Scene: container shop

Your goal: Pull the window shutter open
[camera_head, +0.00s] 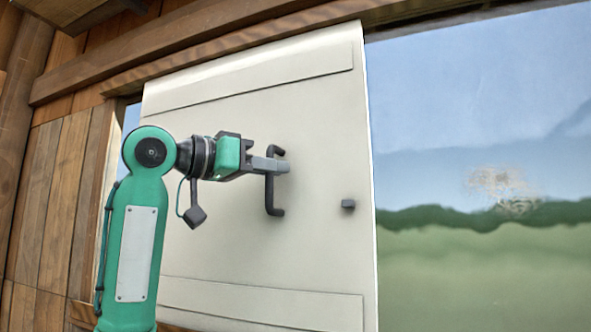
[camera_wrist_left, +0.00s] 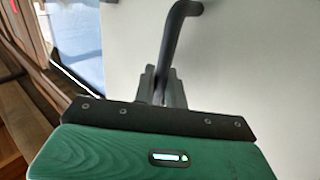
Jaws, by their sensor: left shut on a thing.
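The window shutter (camera_head: 225,125) is a cream panel that covers the left part of the window in the head view. A strip of bluish opening shows past its left edge. A dark vertical bar handle (camera_head: 274,197) stands out from the shutter's middle. My left gripper (camera_head: 278,166) reaches in from the left and is shut on the handle's upper part. In the left wrist view, the fingers (camera_wrist_left: 163,88) close around the dark handle (camera_wrist_left: 176,42), with the pale shutter (camera_wrist_left: 255,60) behind. My right gripper is in neither view.
The window pane (camera_head: 480,150) to the right shows sky and green hills. Wooden wall planks (camera_head: 60,200) stand at the left, and a wooden beam (camera_head: 190,50) runs above the shutter.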

